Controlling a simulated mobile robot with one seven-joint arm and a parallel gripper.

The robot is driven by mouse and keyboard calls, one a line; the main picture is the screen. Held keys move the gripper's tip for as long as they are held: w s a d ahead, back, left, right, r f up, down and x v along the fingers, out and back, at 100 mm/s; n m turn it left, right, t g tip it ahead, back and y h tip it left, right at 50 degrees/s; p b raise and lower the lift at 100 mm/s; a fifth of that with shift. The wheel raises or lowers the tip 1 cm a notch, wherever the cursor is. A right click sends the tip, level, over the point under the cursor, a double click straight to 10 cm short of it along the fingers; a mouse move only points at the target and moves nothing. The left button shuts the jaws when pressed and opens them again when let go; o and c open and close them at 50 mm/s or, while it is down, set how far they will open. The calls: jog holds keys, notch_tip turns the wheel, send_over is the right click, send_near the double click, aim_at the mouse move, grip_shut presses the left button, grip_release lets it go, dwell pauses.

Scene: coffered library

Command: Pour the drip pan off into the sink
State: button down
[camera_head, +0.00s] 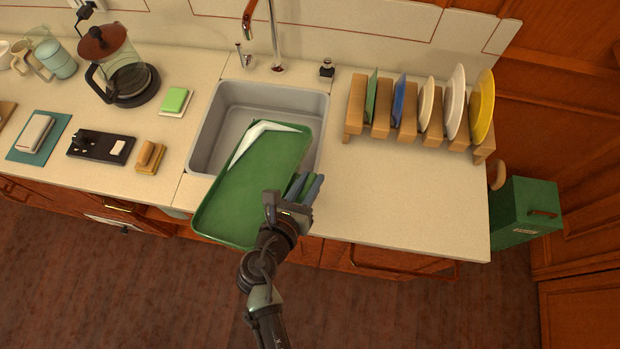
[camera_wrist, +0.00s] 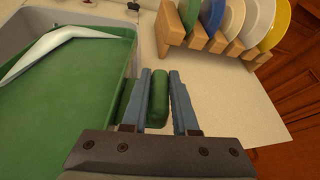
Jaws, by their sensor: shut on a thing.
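The drip pan is a green rectangular tray (camera_head: 246,196) with a raised rim. In the wrist view the handle (camera_wrist: 158,98) sits between the two fingers, and the pan (camera_wrist: 60,110) fills the left. The pan hides much of the sink's basin.
A faucet (camera_head: 273,40) stands behind the sink. A wooden rack (camera_head: 380,122) with several plates is on the right, with clear counter before it.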

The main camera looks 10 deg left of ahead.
jog(key=shift+n+g+h, duration=0.3)
jog(key=shift+n+g, duration=0.2)
jog(key=shift+g, duration=0.1)
jog(key=shift+w+a+r+p, duration=0.15)
jog(key=shift+r+p, duration=0.6)
jog(key=shift+p, duration=0.3)
jog(key=shift+w+a+r+p, duration=0.15)
jog(key=shift+w+r+p, duration=0.05)
jog(key=shift+r+p, duration=0.7)
jog(key=shift+w+a+r+p, duration=0.15)
jog(key=shift+r+p, duration=0.5)
jog(key=shift+p, duration=0.5)
jog(key=w+a+r+n+g+h+p, duration=0.3)
jog(key=w+a+r+n+g+p, duration=0.1)
jog(key=w+a+r, duration=0.5)
jog(key=shift+w+a+r+n+g+h+p, duration=0.35)
jog(key=shift+w+r+g, duration=0.5)
jog(key=shift+r, duration=1.3)
jog(key=shift+w, duration=0.2)
dwell(0.9)
